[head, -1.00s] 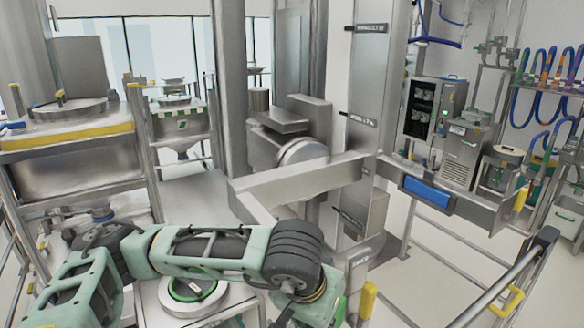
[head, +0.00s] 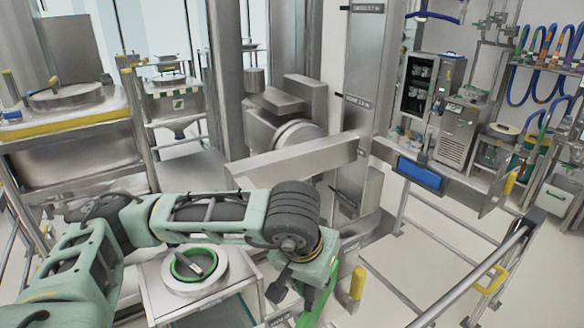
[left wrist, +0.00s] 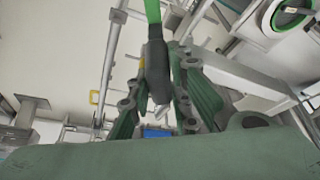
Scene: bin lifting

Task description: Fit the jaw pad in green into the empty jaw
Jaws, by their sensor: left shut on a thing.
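My left gripper (left wrist: 155,75) is shut on a dark holder with a long green strip (left wrist: 152,12), which looks like the green jaw pad. In the head view the green strip (head: 318,302) hangs below my left wrist, at the bottom of the picture; the fingers are mostly hidden there. The lifter's left jaw arm (head: 295,158) is bare metal and shows no pad on its visible faces. The right jaw arm (head: 470,185) carries a blue pad (head: 418,173). The held pad is apart from both arms, nearer to me. My right gripper is not in view.
A steel stand (head: 160,300) with a round green-ringed vessel (head: 200,263) is below my left arm. A yellow handle (head: 357,283) stands close beside the held pad. A rail (head: 490,275) runs along the right. Open floor lies between the jaw arms and the rail.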

